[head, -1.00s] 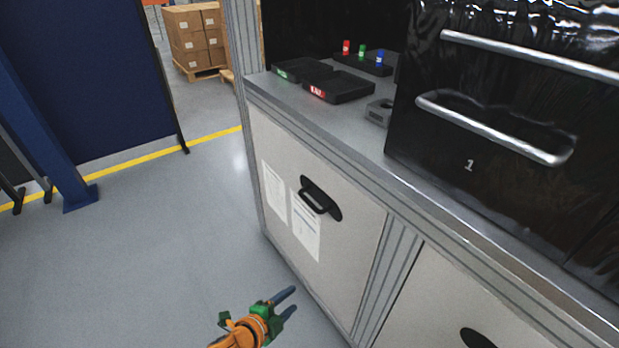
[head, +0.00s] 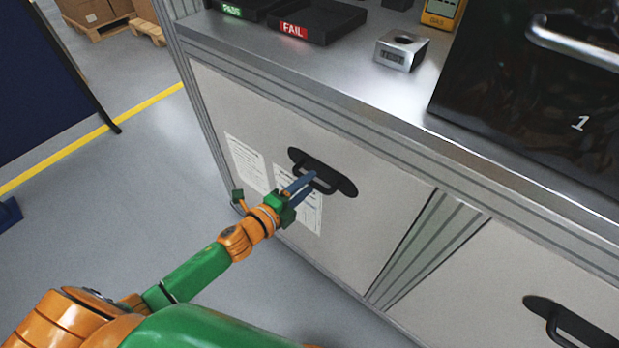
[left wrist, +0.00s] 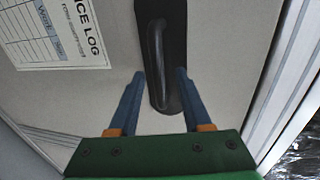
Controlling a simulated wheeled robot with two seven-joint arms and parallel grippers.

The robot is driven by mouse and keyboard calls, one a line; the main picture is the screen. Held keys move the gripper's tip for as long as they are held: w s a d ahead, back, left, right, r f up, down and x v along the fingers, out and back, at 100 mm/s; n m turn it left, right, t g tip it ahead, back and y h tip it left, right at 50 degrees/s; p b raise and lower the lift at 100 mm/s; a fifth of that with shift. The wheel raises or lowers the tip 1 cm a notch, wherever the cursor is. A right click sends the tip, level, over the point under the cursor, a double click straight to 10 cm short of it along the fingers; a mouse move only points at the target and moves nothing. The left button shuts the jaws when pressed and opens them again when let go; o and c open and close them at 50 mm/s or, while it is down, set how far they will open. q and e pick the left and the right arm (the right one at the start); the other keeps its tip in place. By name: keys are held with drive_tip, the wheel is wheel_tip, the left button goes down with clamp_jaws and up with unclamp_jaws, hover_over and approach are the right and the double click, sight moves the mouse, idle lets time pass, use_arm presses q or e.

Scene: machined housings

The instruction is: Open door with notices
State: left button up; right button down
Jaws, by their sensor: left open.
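The door with notices (head: 380,222) is a pale cabinet panel and looks shut. Two white paper notices are on it, one (head: 246,163) at the left and one (head: 309,216) partly behind my gripper; a service log sheet (left wrist: 55,30) shows in the left wrist view. Its black handle (head: 345,186) sits on a dark oval plate, also seen in the left wrist view (left wrist: 155,60). My left gripper (head: 306,181) is open at the handle. In the left wrist view its blue fingers (left wrist: 160,74) lie on either side of the handle's lower end, with gaps. My right gripper is not seen.
A second door with a black handle (head: 562,322) is at the lower right. The worktop (head: 330,65) above carries PASS and FAIL trays (head: 313,20) and a metal TEST block (head: 402,50). A black box marked 1 (head: 520,90) stands at right.

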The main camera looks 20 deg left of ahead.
use_arm(q)
drive_tip(key=x, duration=0.2)
drive_tip(key=shift+w+a+f, duration=0.1)
drive_tip(key=shift+w+f, duration=0.05)
drive_tip(key=shift+w, duration=0.15)
clamp_jaws()
idle(1.2)
